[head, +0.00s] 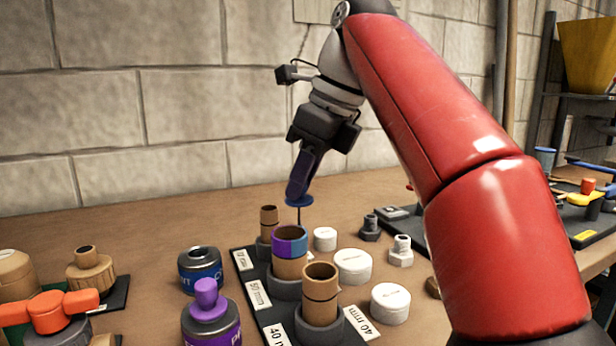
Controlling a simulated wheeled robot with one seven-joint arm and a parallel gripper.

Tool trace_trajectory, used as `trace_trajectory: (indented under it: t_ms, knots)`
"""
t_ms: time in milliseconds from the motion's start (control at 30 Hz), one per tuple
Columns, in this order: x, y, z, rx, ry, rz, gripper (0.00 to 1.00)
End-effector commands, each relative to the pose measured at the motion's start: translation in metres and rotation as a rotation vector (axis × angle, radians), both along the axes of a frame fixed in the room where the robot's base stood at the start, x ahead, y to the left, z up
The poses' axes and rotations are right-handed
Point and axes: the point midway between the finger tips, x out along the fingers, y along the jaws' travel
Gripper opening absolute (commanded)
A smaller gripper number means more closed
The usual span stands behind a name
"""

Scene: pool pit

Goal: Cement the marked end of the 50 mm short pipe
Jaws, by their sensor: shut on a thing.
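My gripper (304,181) is shut on a blue cap (299,201) with a thin stem pointing down. The stem's lower end is just above or at the far right rim of the middle pipe; I cannot tell whether they touch. That short tan pipe (290,266) stands upright in a dark holder by a label that seems to read 50 mm (258,295). Its top band is purple on the left and blue on the right. A blue-labelled can (200,269) stands open to the left. A purple-labelled can (211,325) with a purple cap stands in front of it.
Tan pipes stand behind (268,218) and in front (320,290) of the middle one. White round caps (353,266) and small fittings (400,251) lie to the right. An orange-handled valve (48,311) is at the left front. A stone wall (130,110) backs the bench.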

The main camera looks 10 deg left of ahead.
Motion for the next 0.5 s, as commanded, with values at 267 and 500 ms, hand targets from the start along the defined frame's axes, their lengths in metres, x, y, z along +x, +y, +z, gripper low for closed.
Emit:
trace_trajectory:
  t_ms: [267,500]
  knots:
    - [0.001,0.008,0.0,0.0,0.001,0.001,0.0]
    - [0.001,0.013,0.0,0.0,0.0,0.0,0.0]
